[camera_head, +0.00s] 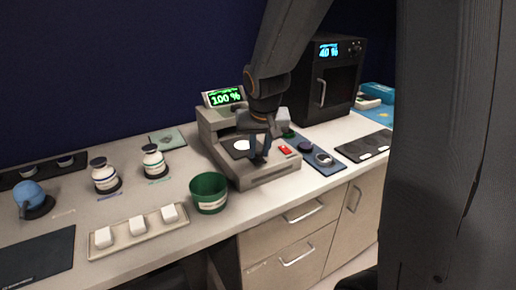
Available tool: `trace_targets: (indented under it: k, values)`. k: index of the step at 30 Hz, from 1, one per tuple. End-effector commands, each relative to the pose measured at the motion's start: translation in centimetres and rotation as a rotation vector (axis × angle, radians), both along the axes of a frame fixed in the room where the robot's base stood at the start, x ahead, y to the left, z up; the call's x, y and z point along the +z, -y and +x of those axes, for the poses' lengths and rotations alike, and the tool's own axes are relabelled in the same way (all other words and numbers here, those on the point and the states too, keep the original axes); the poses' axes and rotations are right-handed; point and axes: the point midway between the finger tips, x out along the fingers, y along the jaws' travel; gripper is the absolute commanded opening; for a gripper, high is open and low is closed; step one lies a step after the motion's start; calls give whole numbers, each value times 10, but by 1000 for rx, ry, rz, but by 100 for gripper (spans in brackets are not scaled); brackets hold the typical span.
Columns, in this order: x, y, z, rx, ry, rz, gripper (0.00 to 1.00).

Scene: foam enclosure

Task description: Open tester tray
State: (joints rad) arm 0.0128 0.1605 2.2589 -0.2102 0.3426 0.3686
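The tester is a grey machine (262,175) on the counter, with a raised back part and a green-lit screen (226,98) reading "100 %". A white disc (241,145) shows on its low front deck, beside a red button (285,149). I cannot make out the tray's edges or how far out it is. My gripper (259,160) points down over the deck, just right of the white disc. My arm and gripper hide part of the deck. Whether the gripper touches the machine, and whether its fingers are apart, is too small to tell.
A green cup (208,193) stands close left of the tester. A tray of white blocks (128,241) and two striped jars (104,176) stand further left. A blue mat (322,161) with small items lies right. A black oven-like box (328,80) stands behind right.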

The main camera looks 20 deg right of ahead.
Motion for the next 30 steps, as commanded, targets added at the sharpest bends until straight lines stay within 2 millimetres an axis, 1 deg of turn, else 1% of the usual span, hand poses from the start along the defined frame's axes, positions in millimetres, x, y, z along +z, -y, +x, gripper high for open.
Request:
trace_targets:
  k: [1,3,4,12,16,20,27,30]
  values:
    - [0,0,0,0,1,1,24]
    - [0,0,0,0,1,1,36]
    - [0,0,0,-1,1,0,40]
    - [0,0,0,-1,0,0,40]
    - [6,-1,-2,0,2,0,40]
    - [20,-2,-7,0,4,0,40]
    - [52,-5,-20,0,4,0,40]
    - [63,-6,-25,0,3,0,40]
